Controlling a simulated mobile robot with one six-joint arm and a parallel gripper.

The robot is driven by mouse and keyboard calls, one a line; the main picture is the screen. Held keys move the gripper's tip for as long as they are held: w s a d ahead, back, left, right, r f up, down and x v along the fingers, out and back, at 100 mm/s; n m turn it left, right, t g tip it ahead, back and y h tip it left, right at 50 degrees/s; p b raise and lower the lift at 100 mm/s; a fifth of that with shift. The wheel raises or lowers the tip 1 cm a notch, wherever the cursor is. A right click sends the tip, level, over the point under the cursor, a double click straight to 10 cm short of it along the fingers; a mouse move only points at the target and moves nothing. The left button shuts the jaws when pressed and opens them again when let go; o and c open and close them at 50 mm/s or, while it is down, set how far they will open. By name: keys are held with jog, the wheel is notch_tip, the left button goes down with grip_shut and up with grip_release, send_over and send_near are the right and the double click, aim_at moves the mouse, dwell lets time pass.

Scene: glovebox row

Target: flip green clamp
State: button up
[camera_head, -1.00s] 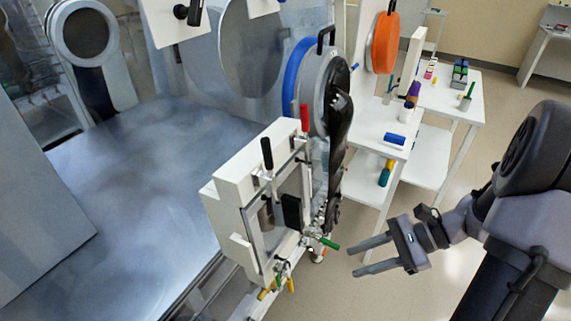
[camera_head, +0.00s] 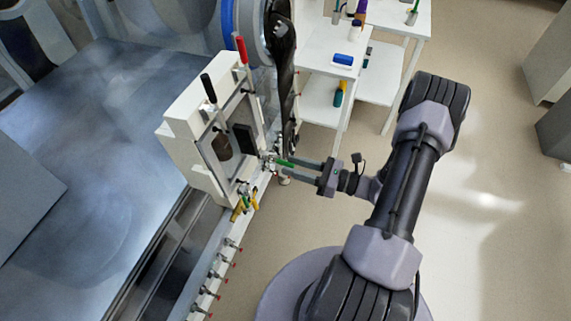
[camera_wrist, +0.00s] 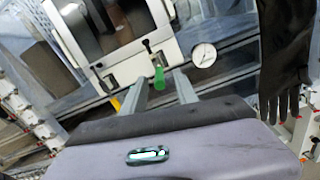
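The green clamp's handle (camera_head: 284,163) sticks out from the lower right side of the white framed door unit. In the wrist view the green handle (camera_wrist: 159,76) points toward my gripper and lies between the two finger lines. My gripper (camera_head: 290,168) is open, with its fingers apart and its tips at the handle in the head view. I cannot tell whether either finger touches the handle. The clamp's metal base is small and partly hidden.
A red-handled clamp (camera_head: 241,50) and a black-handled clamp (camera_head: 209,89) stand at the unit's top. A yellow handle (camera_head: 236,213) sits below. A black glove (camera_wrist: 285,50) hangs close at right, near a round gauge (camera_wrist: 204,55). A white shelf table (camera_head: 318,98) stands behind.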

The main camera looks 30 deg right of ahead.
aim_at(282, 163)
jog(key=shift+x, duration=1.4)
jog(key=shift+c, duration=0.2)
grip_shut()
